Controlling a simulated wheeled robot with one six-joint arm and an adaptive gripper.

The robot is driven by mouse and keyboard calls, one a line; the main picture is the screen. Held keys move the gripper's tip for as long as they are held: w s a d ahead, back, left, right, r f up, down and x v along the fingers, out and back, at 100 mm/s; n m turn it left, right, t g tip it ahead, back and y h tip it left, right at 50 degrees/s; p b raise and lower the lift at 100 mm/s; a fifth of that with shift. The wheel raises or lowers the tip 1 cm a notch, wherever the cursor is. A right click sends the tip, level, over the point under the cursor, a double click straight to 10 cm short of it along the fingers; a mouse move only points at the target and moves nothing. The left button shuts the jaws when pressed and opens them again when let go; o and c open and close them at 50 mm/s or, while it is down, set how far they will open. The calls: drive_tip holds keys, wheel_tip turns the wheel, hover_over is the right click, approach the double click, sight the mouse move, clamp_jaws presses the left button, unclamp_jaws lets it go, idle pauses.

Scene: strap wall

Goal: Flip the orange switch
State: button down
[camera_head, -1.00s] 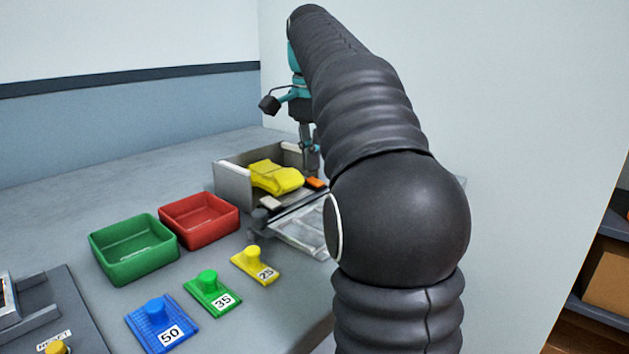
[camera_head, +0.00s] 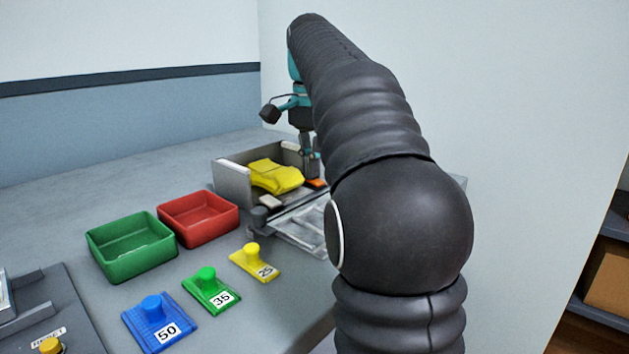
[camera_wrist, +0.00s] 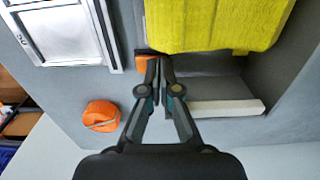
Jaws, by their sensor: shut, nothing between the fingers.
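A small orange piece (camera_head: 317,183) sits at the right end of the open grey box, beside a folded yellow strap (camera_head: 275,176). In the wrist view the orange piece (camera_wrist: 141,64) shows just left of my fingertips, partly covered by them. A round orange knob (camera_wrist: 100,115) with a slot lies on the grey surface to the left, apart from my gripper. I cannot tell for sure which of the two is the switch. My gripper (camera_wrist: 159,60) is shut and empty, pointing down at the box; it also shows in the head view (camera_head: 310,172).
The grey box wall (camera_head: 233,185) and a framed panel (camera_wrist: 65,32) are close to my gripper. A green tray (camera_head: 132,247), a red tray (camera_head: 198,218) and blue, green and yellow numbered blocks stand left of my arm. A wall rises behind.

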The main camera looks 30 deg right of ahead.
drive_tip(key=shift+f, duration=0.2)
wheel_tip(320, 180, up, 3)
drive_tip(key=p, duration=0.3)
drive_tip(key=shift+r+p, duration=0.7)
drive_tip(key=shift+r, duration=1.8)
